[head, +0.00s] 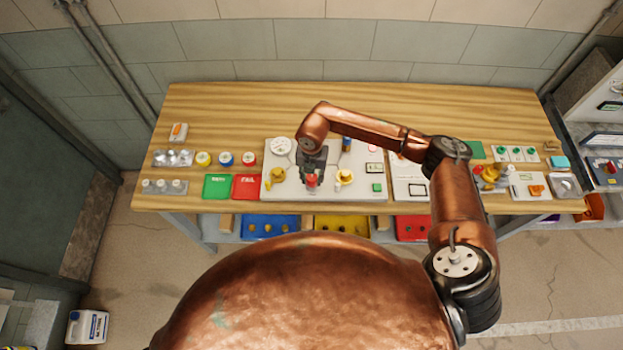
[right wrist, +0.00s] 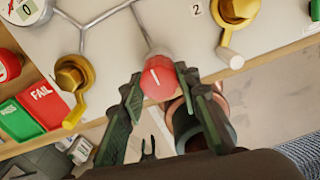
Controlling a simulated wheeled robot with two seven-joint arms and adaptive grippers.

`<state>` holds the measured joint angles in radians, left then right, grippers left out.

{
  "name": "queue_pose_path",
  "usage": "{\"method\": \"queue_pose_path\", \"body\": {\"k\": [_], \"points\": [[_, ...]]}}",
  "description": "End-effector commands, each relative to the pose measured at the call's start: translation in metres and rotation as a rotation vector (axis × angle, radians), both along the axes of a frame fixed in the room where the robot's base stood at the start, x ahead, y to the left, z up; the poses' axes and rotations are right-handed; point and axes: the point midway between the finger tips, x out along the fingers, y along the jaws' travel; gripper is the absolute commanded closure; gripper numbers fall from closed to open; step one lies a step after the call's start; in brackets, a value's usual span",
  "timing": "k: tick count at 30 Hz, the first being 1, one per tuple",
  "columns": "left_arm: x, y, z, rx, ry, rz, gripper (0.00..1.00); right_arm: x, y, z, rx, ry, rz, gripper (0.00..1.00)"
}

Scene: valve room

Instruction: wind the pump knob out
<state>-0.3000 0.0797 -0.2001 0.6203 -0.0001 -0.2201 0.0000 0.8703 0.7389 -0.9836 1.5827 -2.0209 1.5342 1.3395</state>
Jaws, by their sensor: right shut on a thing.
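The pump knob is a red round knob with a white line on its face (right wrist: 158,81), at the end of a grey pipe line on a pale panel (head: 245,192). It also shows as a small red spot in the head view (head: 311,181). My right gripper (right wrist: 155,92) is shut on the red knob, with one finger on each side of it. In the head view my right gripper (head: 312,172) reaches down over the panel's front part. My left gripper is not in view.
Yellow valves stand left (head: 276,175) and right (head: 345,177) of the knob. A white dial (head: 281,146) is at the back left. Green (head: 217,186) and red (head: 247,187) trays lie left of the panel. The wooden table (head: 225,110) is clear at the back.

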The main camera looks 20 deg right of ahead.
Motion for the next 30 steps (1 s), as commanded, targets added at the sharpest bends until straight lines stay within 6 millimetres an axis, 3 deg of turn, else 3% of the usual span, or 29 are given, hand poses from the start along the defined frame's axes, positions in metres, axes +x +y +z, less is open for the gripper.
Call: {"method": "queue_pose_path", "body": {"k": [14,15,23,30], "points": [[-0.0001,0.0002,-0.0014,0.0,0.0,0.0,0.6,0.0014,0.0001,0.0012,0.001,-0.004,0.017,0.94],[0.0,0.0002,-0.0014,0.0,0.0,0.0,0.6,0.0014,0.0001,0.0012,0.001,-0.004,0.016,0.7],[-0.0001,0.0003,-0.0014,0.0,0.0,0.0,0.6,0.0008,0.0001,0.0007,0.0,-0.002,0.016,0.53],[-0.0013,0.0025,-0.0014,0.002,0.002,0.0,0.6,0.0004,0.0,0.0007,0.0,-0.001,0.015,0.53]]}}
